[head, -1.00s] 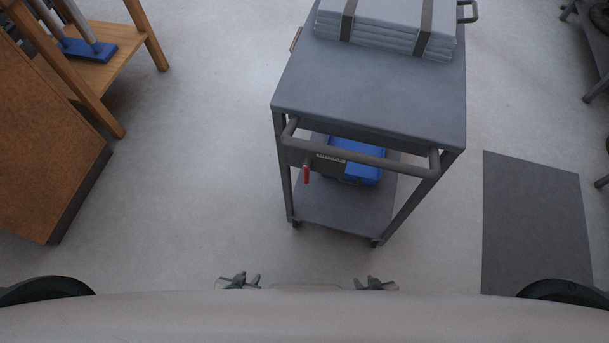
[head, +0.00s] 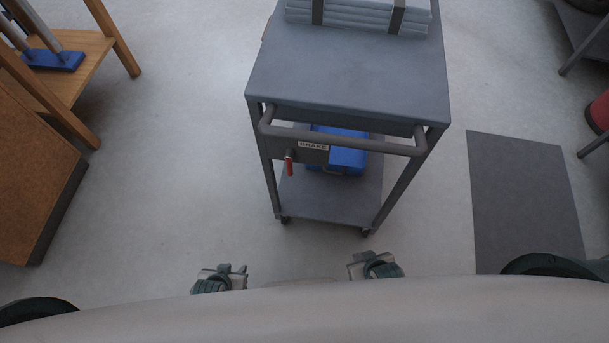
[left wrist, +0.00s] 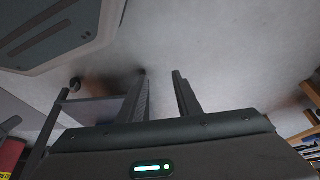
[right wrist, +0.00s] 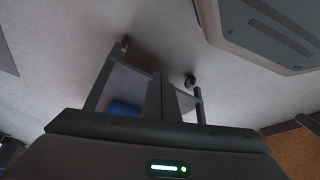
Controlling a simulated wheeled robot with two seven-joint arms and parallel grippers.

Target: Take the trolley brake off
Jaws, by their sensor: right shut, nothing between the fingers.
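The grey trolley (head: 345,75) stands in front of me, its push handle (head: 345,142) facing me. A plate marked BRAKE (head: 313,146) hangs under the handle's left part. A red brake lever (head: 289,165) points down at the plate's left side. My left gripper (head: 236,270) is in front of the trolley, low and nearer to me, apart from the lever; its fingers (left wrist: 162,85) are spread and empty. My right gripper (head: 358,262) is also short of the trolley, to the right; its fingers (right wrist: 164,88) are together with nothing between them.
Strapped grey panels (head: 365,18) lie on the trolley top and a blue case (head: 345,160) on its lower shelf. A wooden bench (head: 85,75) and a brown cabinet (head: 35,185) stand at the left. A dark mat (head: 525,200) lies on the right. The floor between is clear.

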